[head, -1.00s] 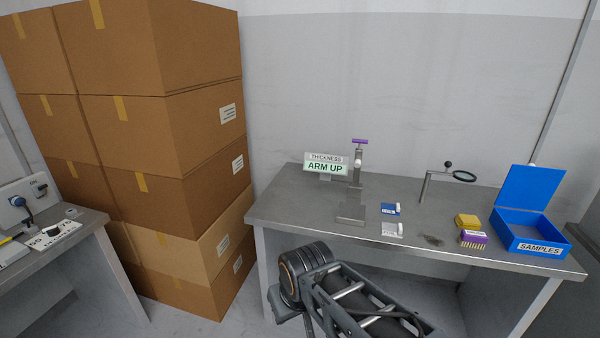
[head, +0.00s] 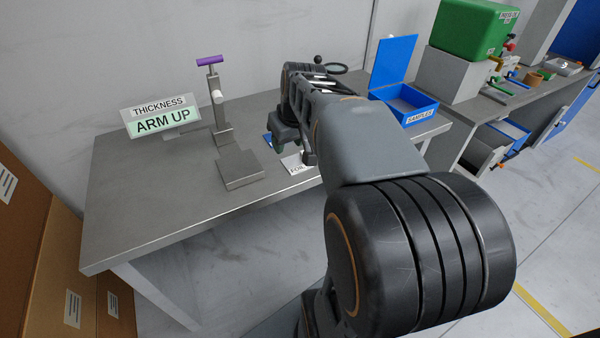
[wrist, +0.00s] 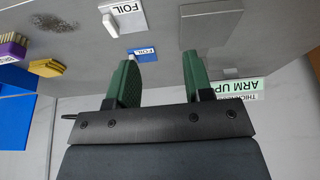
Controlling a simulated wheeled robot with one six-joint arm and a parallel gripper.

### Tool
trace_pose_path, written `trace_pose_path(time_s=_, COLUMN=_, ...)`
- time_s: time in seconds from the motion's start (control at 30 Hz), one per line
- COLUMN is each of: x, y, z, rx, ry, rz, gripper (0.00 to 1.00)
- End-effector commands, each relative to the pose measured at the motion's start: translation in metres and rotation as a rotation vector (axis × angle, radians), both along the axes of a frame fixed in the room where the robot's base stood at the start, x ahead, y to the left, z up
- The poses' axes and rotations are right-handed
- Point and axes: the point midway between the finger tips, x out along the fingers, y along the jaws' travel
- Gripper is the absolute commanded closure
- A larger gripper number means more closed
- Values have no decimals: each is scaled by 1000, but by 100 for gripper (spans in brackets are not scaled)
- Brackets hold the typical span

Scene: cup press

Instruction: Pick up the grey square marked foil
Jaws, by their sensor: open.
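The grey square marked foil (head: 296,163) lies on the steel table near its front edge, partly behind my gripper. In the wrist view its pale FOIL label (wrist: 124,17) shows at the top, beyond the fingertips. A blue square marked FOIL (wrist: 143,53) lies near the left finger in that view; in the head view only a bit of the blue square (head: 267,139) shows. My gripper (wrist: 160,66) is open with nothing between its two green fingers. In the head view my gripper (head: 294,146) is over the table by the grey square, and appears above it.
The thickness press (head: 240,172) with a purple handle (head: 210,60) stands left of the foils. An "ARM UP" display (head: 162,121) is behind it. The open blue samples box (head: 421,112) is at the right. A yellow block (wrist: 46,68) lies near it.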

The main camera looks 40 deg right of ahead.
Motion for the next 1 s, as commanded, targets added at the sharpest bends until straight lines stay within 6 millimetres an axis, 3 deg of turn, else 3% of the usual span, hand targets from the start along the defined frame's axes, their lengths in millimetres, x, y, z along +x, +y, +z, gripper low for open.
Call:
trace_pose_path(time_s=0.03, x=6, y=-29, z=-18, rx=-1, ry=-5, rz=-28, gripper=53)
trace_pose_path(time_s=0.1, x=10, y=-59, z=-21, rx=-3, ry=-14, rz=-44, gripper=53)
trace_pose_path(time_s=0.2, x=13, y=-90, z=-26, rx=-6, ry=-25, rz=-57, gripper=53)
trace_pose_path(time_s=0.3, x=17, y=-106, z=-36, rx=-8, ry=-29, rz=-61, gripper=53)
trace_pose_path(time_s=0.63, x=39, y=-110, z=-85, rx=-9, ry=-31, rz=-56, gripper=53)
trace_pose_path(time_s=1.0, x=50, y=-110, z=-109, rx=-11, ry=-32, rz=-56, gripper=53)
